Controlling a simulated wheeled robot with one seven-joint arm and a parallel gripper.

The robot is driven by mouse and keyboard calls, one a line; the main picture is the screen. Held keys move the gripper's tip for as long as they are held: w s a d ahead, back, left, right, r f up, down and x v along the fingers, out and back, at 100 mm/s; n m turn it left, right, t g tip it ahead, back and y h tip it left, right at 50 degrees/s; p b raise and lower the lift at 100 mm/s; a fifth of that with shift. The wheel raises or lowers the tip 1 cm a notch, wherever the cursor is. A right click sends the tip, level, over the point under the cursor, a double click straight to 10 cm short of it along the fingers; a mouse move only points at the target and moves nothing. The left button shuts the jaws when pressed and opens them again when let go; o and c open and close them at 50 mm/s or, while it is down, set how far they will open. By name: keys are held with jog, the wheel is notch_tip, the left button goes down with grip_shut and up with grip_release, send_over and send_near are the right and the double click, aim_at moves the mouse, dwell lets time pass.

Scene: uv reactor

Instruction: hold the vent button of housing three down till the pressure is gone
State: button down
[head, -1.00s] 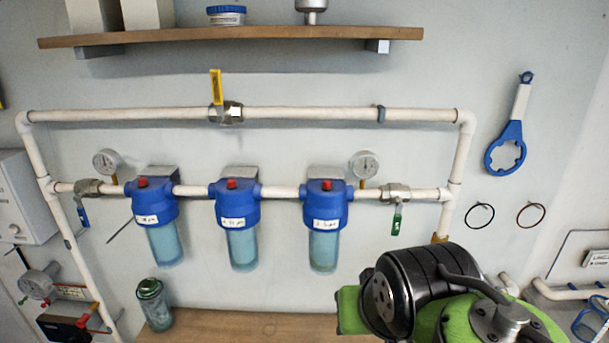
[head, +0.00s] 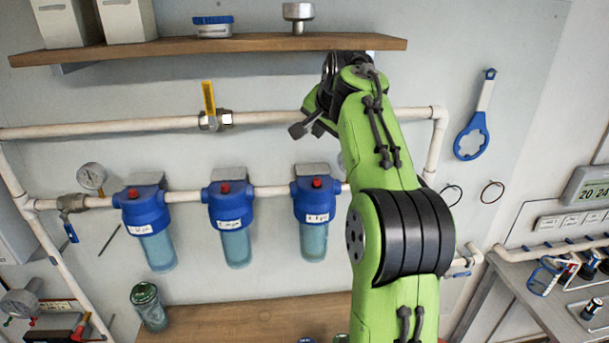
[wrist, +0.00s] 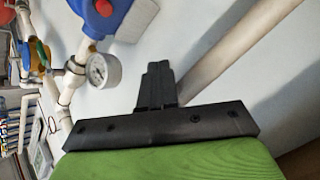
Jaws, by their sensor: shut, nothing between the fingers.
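Three blue filter housings with clear lower bowls hang in a row on the white pipe: left (head: 143,205), middle (head: 230,205) and right (head: 318,200). Each has a red button on top, including the right one (head: 317,183); their label writing is too small to read surely. My gripper (head: 300,130) is above the right housing, apart from its button. In the wrist view, my gripper's fingers (wrist: 158,82) are together and empty. A blue housing (wrist: 118,18) with a red button (wrist: 103,8) shows at the top there, beside a round gauge (wrist: 98,70).
An upper pipe (head: 100,130) with a yellow-handled valve (head: 209,100) runs behind my gripper. A wooden shelf (head: 220,45) with containers is above. A left gauge (head: 92,176) is on the housing line. A green jar (head: 148,305) stands by the wooden bench (head: 260,318).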

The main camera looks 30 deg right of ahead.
jog(key=b, duration=0.2)
send_over(319, 181)
notch_tip(319, 181, down, 8)
jog(key=shift+f, duration=0.25)
jog(key=shift+f+b, duration=0.35)
jog(key=shift+b, duration=0.1)
dwell(1.7)
jog(key=shift+f, duration=0.3)
jog(key=shift+f+b, duration=0.55)
jog(key=shift+b, duration=0.15)
dwell(0.3)
jog(key=shift+r, duration=0.1)
dwell(0.7)
jog(key=shift+r+p, duration=0.9)
jog(key=shift+p, duration=0.05)
